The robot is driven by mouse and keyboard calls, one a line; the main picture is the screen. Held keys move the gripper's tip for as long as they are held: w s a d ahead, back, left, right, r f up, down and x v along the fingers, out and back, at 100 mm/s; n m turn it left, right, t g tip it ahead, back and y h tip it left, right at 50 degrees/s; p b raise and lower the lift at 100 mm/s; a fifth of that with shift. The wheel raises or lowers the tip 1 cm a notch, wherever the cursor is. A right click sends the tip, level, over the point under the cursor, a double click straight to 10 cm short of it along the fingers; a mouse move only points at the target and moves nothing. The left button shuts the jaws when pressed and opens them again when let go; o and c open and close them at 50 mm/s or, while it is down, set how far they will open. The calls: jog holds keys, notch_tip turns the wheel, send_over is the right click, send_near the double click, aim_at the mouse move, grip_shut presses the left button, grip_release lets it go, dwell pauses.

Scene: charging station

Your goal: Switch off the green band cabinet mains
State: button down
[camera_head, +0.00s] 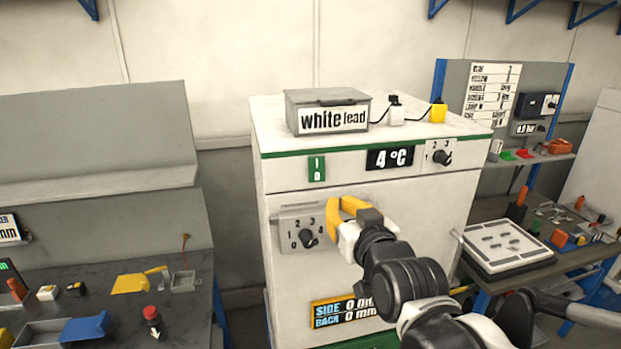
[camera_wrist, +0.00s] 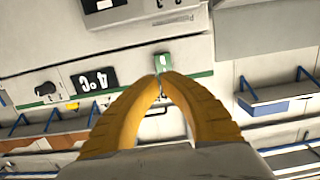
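The white cabinet (camera_head: 285,185) has a green band (camera_head: 400,143) along its top edge. A green rocker switch (camera_head: 317,168) marked I and 0 sits on its upper front panel, left of the 4 °C display (camera_head: 390,158). My gripper (camera_head: 345,203), with yellow fingers, is in front of the cabinet, below and right of the switch. In the wrist view, which is upside down, the fingertips (camera_wrist: 161,76) meet and are empty. The green switch (camera_wrist: 163,62) shows just beyond them; I cannot tell if they touch it. The switch's position is too small to read.
A numbered dial (camera_head: 307,237) is on the panel below the switch, close to my gripper; another knob (camera_head: 441,157) is right of the display. A "white lead" box (camera_head: 328,112) stands on top. Benches with tools flank the cabinet, including a red button (camera_head: 151,313) at left.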

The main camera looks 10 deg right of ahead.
aim_at(319, 180)
jog(key=w, duration=0.4)
jog(key=w+f, duration=0.1)
jog(key=w, duration=0.4)
jog(key=w+f+b, duration=0.1)
jog(key=w, duration=0.4)
jog(key=shift+w+f+b, duration=0.2)
jog(key=shift+w+b, duration=0.25)
jog(key=shift+b, duration=0.15)
jog(key=shift+r, duration=0.1)
